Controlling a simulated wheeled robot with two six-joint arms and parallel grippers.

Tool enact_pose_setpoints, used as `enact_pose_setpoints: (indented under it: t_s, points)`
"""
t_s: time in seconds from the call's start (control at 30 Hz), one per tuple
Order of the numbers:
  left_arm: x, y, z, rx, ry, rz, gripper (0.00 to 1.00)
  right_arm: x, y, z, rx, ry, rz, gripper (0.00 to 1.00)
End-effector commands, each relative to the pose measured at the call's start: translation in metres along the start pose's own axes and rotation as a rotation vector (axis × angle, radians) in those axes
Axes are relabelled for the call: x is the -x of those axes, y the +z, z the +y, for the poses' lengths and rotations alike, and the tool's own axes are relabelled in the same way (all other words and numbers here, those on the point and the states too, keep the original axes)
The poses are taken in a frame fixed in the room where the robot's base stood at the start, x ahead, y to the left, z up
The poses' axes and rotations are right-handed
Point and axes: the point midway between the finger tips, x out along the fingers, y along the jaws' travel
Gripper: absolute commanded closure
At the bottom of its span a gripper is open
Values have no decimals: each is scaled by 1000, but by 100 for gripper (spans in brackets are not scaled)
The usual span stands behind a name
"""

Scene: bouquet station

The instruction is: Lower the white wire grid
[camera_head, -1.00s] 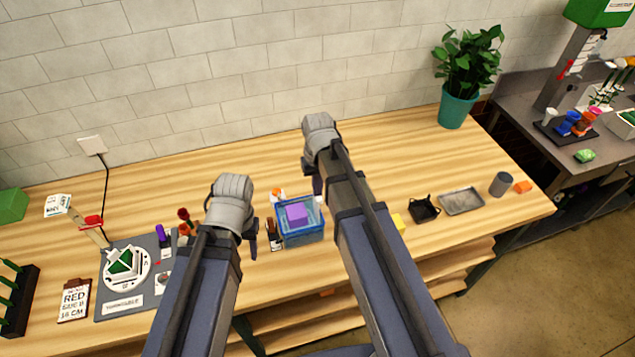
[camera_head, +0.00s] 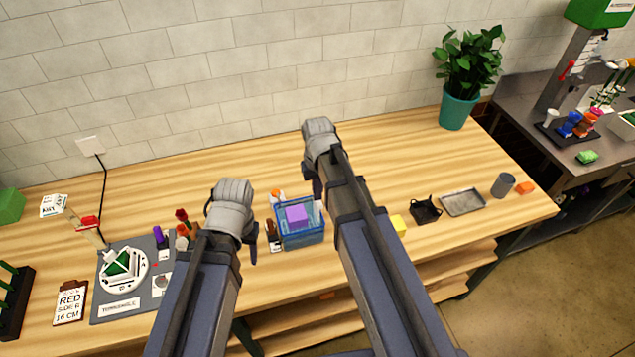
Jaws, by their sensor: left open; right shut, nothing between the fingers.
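I cannot make out a white wire grid in the head view. A white round turntable (camera_head: 123,281) with a green block (camera_head: 118,262) on it sits on a grey mat (camera_head: 103,314) at the left of the bench. My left gripper (camera_head: 254,246) is mostly hidden behind its own wrist; it is open, between the mat and a blue see-through bin (camera_head: 303,235). My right gripper (camera_head: 318,190) is shut and empty, above the bench close to the bin's upper right. A purple block (camera_head: 297,215) is inside the bin.
Red flowers (camera_head: 182,217) stand right of the turntable. A black holder (camera_head: 426,210), a metal tray (camera_head: 462,202) and a grey cup (camera_head: 503,185) are on the right. The back middle of the bench is clear.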

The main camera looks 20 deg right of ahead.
Motion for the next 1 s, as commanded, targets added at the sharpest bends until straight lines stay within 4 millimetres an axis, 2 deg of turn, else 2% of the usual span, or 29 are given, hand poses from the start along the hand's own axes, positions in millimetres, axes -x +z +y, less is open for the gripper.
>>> enact_pose_setpoints:
  t_s: [0.6,0.97,1.0]
  points:
    - [48,3,-4,0,0,0,50,48,0,0,0,0,0,100]
    - [48,2,-4,5,0,2,50,48,0,0,0,0,0,100]
    - [43,2,-4,4,0,2,50,43,3,-3,6,1,-1,100]
